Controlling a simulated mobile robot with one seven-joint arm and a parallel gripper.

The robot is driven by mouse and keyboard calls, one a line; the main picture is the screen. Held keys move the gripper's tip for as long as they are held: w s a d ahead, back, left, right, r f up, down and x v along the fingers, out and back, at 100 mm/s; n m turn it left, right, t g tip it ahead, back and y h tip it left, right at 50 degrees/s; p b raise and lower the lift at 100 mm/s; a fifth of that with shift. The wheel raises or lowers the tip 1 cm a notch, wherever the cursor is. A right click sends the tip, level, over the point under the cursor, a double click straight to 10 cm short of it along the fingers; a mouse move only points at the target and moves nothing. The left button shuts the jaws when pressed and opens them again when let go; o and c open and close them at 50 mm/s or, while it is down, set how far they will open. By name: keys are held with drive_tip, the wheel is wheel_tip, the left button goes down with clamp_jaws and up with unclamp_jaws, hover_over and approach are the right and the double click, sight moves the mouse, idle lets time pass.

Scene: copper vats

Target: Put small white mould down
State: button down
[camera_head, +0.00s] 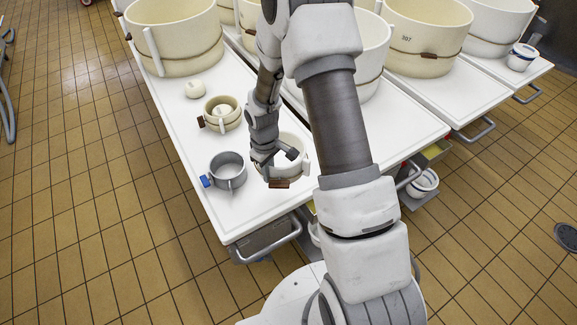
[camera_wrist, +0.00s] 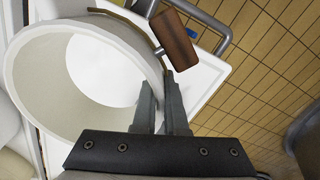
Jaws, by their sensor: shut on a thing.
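The small white mould (camera_wrist: 45,75) is a round, open ring with a brown handle or block (camera_wrist: 174,40) on its side. It fills the left of the wrist view. My gripper (camera_wrist: 160,90) is shut on the mould's wall, one finger inside and one outside. In the head view the mould (camera_head: 287,171) is at the near right of the white table (camera_head: 240,204), partly hidden by my gripper (camera_head: 281,158) and arm. I cannot tell whether its underside touches the table top.
A grey metal pot (camera_head: 228,171) with a blue tag stands left of the mould. Behind it are a cream mould (camera_head: 222,113) and a small white round piece (camera_head: 195,89). Large cream vats (camera_head: 175,35) stand at the back. The table's front left corner is clear.

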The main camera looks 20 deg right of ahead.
drive_tip(key=w+d+f+n+b, duration=0.2)
drive_tip(key=w+d+f+b, duration=0.1)
drive_tip(key=w+d+f+n+b, duration=0.2)
drive_tip(key=w+d+f+b, duration=0.1)
drive_tip(key=w+d+b, duration=0.1)
drive_tip(key=w+d+f+n+b, duration=0.2)
drive_tip(key=w+d+f+b, duration=0.1)
drive_tip(key=b, duration=0.1)
drive_tip(key=shift+w+d+f+n, duration=0.2)
drive_tip(key=shift+w+d+n, duration=0.05)
drive_tip(key=shift+n, duration=0.15)
drive_tip(key=shift+f+b, duration=0.85)
drive_tip(key=shift+f, duration=1.1)
drive_tip(key=shift+f, duration=0.1)
drive_tip(key=c, duration=1)
unclamp_jaws()
drive_tip(key=shift+f, duration=0.1)
drive_tip(key=shift+o, duration=0.2)
